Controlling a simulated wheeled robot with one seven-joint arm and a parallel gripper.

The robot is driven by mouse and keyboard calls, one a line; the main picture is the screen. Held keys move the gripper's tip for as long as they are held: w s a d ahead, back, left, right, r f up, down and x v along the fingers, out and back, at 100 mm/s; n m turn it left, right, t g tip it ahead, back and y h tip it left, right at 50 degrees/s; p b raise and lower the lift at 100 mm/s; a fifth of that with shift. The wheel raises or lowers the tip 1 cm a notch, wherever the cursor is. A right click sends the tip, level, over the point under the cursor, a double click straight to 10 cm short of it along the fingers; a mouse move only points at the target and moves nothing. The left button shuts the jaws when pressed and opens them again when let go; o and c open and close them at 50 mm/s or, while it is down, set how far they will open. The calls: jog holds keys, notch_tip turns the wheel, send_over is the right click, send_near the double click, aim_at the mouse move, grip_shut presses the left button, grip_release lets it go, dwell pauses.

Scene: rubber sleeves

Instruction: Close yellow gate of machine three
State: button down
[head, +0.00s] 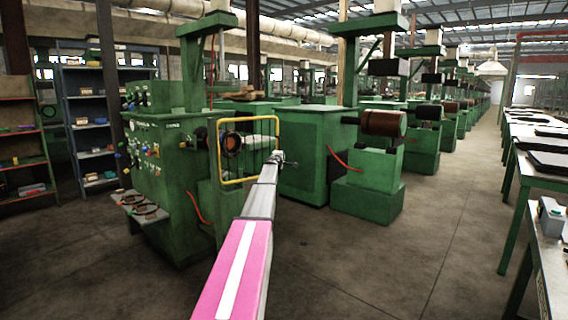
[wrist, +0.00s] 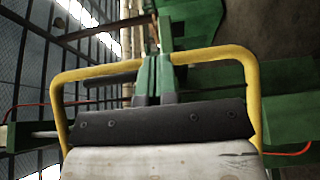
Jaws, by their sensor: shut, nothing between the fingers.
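The yellow gate (head: 219,152) is a rounded tube frame with thin dark bars, at the right side of the nearest green machine (head: 175,200) in the head view. The gate's right part stands out past the machine body. My gripper (head: 280,159) is at the gate's right edge, shut and empty; whether it touches the tube is unclear.
More green machines (head: 305,150) with rollers (head: 384,123) run back to the right. Shelves (head: 95,125) stand at the left. Green tables (head: 527,185) line the right side. The concrete floor (head: 400,260) between machines and tables is clear.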

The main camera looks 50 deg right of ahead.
jog(key=w+d+n+t+y, duration=0.1)
jog(key=w+d, duration=0.3)
jog(key=w, duration=0.6)
jog(key=shift+d+n+t, duration=0.25)
jog(key=shift+n+t, duration=0.05)
jog(key=shift+t, duration=0.3)
jog(key=shift+w+a, duration=0.1)
jog(key=s, duration=1.4)
jog(key=shift+s+a, duration=0.2)
jog(key=shift+a, duration=0.05)
